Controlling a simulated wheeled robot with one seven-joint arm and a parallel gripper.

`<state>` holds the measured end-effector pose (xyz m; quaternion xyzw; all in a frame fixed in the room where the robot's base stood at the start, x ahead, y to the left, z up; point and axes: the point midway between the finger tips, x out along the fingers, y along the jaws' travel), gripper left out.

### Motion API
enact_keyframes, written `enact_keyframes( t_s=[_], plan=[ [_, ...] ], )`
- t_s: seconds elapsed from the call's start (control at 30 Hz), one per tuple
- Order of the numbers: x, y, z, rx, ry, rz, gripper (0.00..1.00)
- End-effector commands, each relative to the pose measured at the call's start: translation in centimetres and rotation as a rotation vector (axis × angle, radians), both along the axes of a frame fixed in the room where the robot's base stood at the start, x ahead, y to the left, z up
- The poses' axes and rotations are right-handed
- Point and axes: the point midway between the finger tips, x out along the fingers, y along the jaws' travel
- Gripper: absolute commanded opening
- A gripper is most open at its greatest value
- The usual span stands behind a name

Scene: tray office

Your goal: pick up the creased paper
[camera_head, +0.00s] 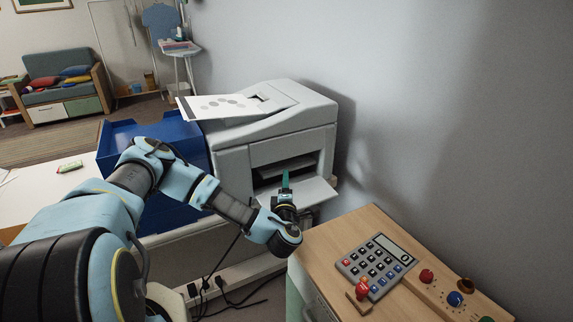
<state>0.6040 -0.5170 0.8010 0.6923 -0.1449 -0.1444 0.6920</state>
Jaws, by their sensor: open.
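A white sheet with grey ovals (222,106) lies on the top feeder of the printer (235,160). I cannot tell whether this sheet is creased, and no other plainly creased paper shows. My gripper (286,180) is at the front of the printer, before its open output slot and just above the fold-out tray (318,191). Its teal fingers point up in the picture and no paper shows between them. The inside of the slot is dark and partly hidden by my gripper.
A blue tray unit (122,132) stands left of the printer, partly behind my arm. A wooden cabinet (327,235) at the front right bears a big calculator (376,262) and coloured knobs (455,299). Cables (215,283) hang below the printer. A green marker-like item (70,167) lies on the white desk.

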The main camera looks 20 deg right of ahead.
Motion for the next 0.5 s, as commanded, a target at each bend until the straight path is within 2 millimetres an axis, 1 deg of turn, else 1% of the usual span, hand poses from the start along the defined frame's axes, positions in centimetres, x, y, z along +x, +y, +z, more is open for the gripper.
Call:
enact_keyframes(
  t_s=[0.13,0.27,0.4,0.5],
  plan=[
    [1.0,-0.4,0.3,0.0,0.0,0.001,0.5],
    [2.8,-1.1,0.5,0.0,0.0,0.003,0.5],
    [4.4,-1.8,0.3,0.0,-0.001,0.002,0.5],
    [5.0,-2.1,0.2,0.0,0.0,0.0,0.5]
  ],
)
